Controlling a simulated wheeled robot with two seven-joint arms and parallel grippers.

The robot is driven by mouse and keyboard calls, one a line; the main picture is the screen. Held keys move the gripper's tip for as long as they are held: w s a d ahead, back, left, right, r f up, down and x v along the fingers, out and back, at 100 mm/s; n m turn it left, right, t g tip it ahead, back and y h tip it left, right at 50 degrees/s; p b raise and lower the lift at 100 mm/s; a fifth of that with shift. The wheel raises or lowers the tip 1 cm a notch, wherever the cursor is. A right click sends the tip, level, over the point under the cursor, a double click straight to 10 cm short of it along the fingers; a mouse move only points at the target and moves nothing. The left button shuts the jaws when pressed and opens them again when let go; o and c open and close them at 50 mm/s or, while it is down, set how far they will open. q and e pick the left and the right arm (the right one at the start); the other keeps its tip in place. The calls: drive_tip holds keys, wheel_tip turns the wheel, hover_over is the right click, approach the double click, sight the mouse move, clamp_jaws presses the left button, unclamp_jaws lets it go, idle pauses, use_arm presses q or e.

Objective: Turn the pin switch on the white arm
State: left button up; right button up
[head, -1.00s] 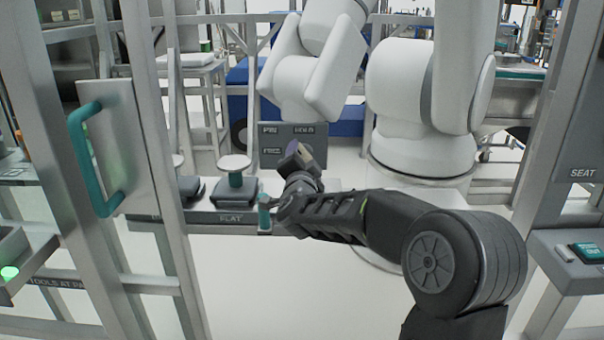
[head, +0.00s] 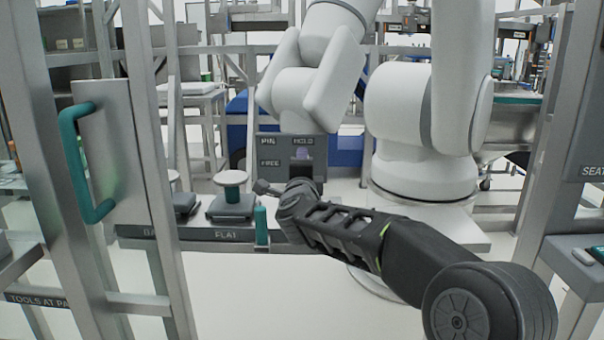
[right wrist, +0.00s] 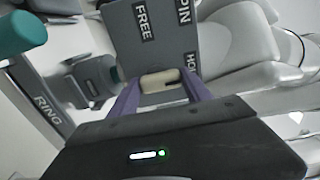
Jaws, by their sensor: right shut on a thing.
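The white arm (head: 318,70) hangs down at the back, and its white base stands to the right. A grey panel (head: 268,176) at its lower end carries the labels PIN, HOLD and FREE. The pin switch shows as a cream bar (right wrist: 162,80) at the panel's edge in the right wrist view. My right gripper (right wrist: 162,88) is shut on this bar, with one purple finger at each end. In the head view my right gripper (head: 303,165) is in front of the panel and hides the switch. My left gripper is not in view.
A rail (head: 190,234) below the panel carries dark fixtures, a round-topped stand (head: 231,190) and a teal post (head: 261,225). A grey frame with a teal handle (head: 77,165) stands at the left. Another grey post (head: 556,130) stands at the right.

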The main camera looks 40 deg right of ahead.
idle(0.3)
drive_tip(key=o, duration=1.4)
drive_tip(key=shift+c, duration=0.2)
drive_tip(key=v, duration=0.8)
drive_tip(key=shift+w, duration=0.1)
